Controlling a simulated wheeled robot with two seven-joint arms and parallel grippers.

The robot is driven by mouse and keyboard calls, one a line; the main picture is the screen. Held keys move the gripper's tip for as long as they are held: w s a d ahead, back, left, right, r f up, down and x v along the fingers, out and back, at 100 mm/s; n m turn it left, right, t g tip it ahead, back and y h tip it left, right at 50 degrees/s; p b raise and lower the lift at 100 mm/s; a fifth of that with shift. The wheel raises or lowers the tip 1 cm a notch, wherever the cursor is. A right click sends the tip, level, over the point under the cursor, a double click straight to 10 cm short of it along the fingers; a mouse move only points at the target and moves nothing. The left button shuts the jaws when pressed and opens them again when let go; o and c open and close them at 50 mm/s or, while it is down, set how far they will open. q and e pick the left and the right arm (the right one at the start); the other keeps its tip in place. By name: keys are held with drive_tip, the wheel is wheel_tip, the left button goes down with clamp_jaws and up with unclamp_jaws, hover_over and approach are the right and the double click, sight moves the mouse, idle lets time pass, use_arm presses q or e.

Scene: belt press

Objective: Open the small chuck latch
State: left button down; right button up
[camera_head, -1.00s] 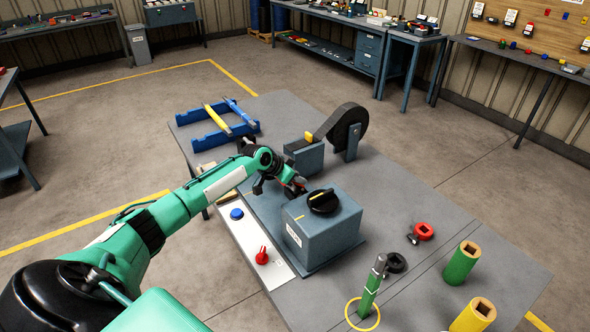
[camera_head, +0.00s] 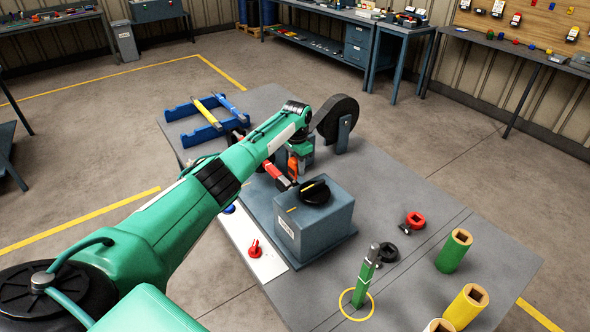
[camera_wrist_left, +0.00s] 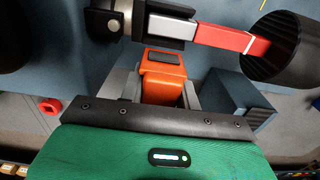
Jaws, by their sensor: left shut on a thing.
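My left gripper (camera_wrist_left: 160,85) is shut on an orange latch piece (camera_wrist_left: 162,72); its grey fingers stand on either side of it. The orange piece also shows in the head view (camera_head: 293,167), below my wrist. Close beside it is a red bar (camera_wrist_left: 228,37) with a silver section, running to a dark, ribbed, hollow cylinder (camera_wrist_left: 288,48). In the head view the red bar (camera_head: 276,174) lies left of the blue-grey box (camera_head: 312,222) with the black knob (camera_head: 316,192). My forearm and wrist hide part of this mechanism. My right gripper is not in view.
A black wheel (camera_head: 337,119) stands behind my wrist. A blue rack (camera_head: 212,127) with yellow and blue rods is at the back left. A red switch (camera_head: 255,248) sits on the white panel in front. Green (camera_head: 454,251) and yellow (camera_head: 466,306) cylinders stand at right.

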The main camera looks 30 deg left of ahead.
use_arm(q)
drive_tip(key=shift+w+d+f+g+b, duration=0.1)
drive_tip(key=shift+w+f+g+b, duration=0.05)
drive_tip(key=shift+g+b, duration=0.4)
drive_tip(key=c, duration=1)
unclamp_jaws()
wheel_tip(320, 180, up, 14)
drive_tip(key=w+b, duration=0.1)
drive_tip(key=b, duration=0.2)
drive_tip(key=shift+d, duration=0.2)
drive_tip(key=shift+f, duration=0.15)
